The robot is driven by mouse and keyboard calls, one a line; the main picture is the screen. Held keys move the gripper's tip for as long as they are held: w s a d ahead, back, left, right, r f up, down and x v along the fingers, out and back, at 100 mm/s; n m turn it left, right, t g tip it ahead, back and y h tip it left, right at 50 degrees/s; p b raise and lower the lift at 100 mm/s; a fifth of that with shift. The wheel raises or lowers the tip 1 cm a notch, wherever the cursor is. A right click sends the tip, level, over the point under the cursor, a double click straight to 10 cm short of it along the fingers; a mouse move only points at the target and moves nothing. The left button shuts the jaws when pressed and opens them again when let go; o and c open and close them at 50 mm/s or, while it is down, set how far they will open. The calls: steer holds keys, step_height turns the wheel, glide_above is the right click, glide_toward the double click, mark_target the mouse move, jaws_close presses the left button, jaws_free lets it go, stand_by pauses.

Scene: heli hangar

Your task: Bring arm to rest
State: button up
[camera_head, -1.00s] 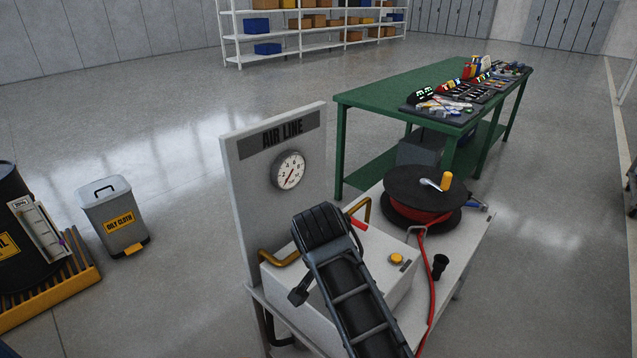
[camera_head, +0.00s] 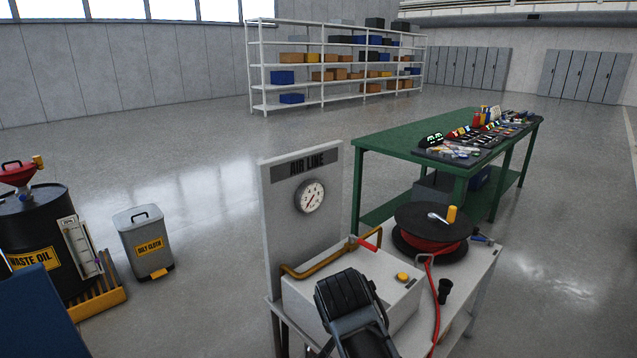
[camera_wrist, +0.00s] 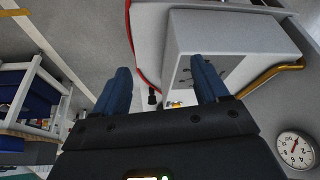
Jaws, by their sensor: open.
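My arm shows at the bottom of the head view, in front of the air line stand (camera_head: 306,215), and the fingers are out of sight there. In the wrist view my gripper (camera_wrist: 165,85) shows two blue fingers set wide apart with nothing between them. The stand's white box (camera_wrist: 235,42) and brass pipe (camera_wrist: 270,76) lie beyond the fingers. The pressure gauge (camera_wrist: 295,149) is at the lower right of that view, and it also shows in the head view (camera_head: 309,196).
A hose reel (camera_head: 432,232) with a red hose stands on the cart. Behind it is a green workbench (camera_head: 400,140) with tools. A waste oil drum (camera_head: 38,240) and an oily cloth bin (camera_head: 145,240) stand at left. Open floor lies between them and the shelves (camera_head: 335,65).

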steer(key=s+d+f+n+t+y, duration=0.1)
steer(key=s+d+f+n+t, duration=0.15)
steer(key=s+f, duration=0.45)
steer(key=s+d+f+n+t+y, duration=0.1)
steer(key=s+d+f, duration=0.35)
steer(key=s, duration=0.45)
steer(key=s+d+t, duration=0.1)
steer(key=s+d, duration=0.1)
steer(key=s, duration=0.7)
steer(key=s+d+r+n+t, duration=0.1)
steer(key=s+d+r+t, duration=0.1)
steer(key=s+r, duration=0.9)
steer(key=s+d+r+n+t, duration=0.2)
steer(key=s+r+t, duration=0.2)
steer(key=s+r, duration=0.6)
steer(key=shift+s+d+r, duration=0.35)
steer(key=shift+r, duration=1.3)
steer(key=shift+c, duration=0.3)
